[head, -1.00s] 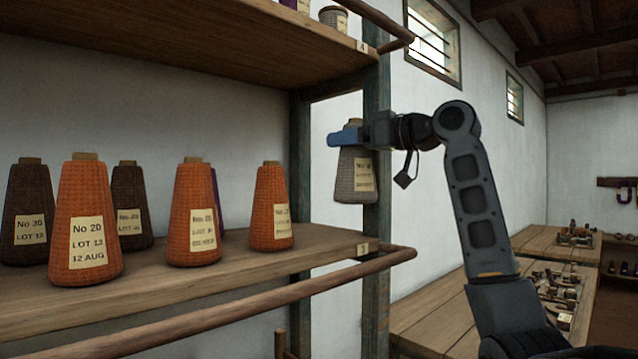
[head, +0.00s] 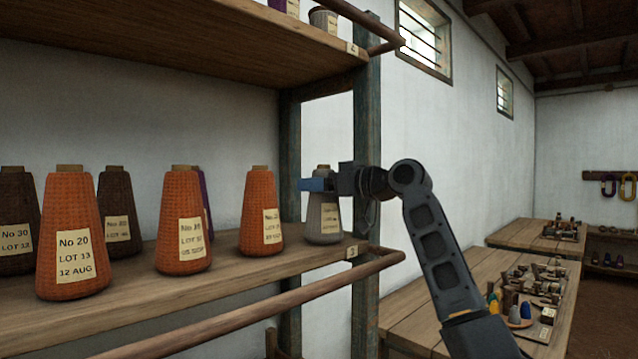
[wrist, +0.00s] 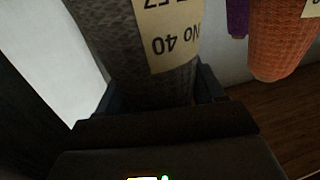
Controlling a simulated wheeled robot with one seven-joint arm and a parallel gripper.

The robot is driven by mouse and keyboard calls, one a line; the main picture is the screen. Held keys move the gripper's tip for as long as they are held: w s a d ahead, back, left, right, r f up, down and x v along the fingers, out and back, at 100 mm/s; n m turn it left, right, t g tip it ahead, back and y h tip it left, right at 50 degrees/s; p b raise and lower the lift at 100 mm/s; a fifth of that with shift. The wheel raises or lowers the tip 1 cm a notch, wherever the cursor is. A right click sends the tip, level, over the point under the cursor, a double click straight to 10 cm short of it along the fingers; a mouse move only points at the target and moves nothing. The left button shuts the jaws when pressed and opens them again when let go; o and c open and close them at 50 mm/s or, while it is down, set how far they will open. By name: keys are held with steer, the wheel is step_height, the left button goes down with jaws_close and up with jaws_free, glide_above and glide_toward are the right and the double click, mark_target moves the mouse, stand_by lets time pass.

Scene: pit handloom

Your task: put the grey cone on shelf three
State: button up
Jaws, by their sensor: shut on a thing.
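The grey cone (head: 322,212) is upright at the right end of shelf three (head: 225,262), beside the orange cones. Its base is at the level of the shelf board; I cannot tell for sure whether it touches. My gripper (head: 318,184) is shut on the upper part of the grey cone, reaching in from the right. In the wrist view the grey cone (wrist: 125,45) sits between the fingers, its pale "No 40" label upside down. The tag "3" (head: 352,252) is on the shelf's front edge.
Orange cones (head: 262,212) and dark brown cones (head: 118,215) stand left of the grey cone, with a purple cone (head: 204,190) partly hidden. A wooden rail (head: 290,295) runs along the shelf front. A dark post (head: 366,130) stands right of it. Shelf four (head: 180,45) is above.

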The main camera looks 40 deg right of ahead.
steer(key=shift+f, duration=0.1)
steer(key=o, duration=1.5)
steer(key=shift+o, duration=0.2)
steer(key=b+v, duration=0.2)
steer(key=v, duration=1)
steer(key=shift+b, duration=0.4)
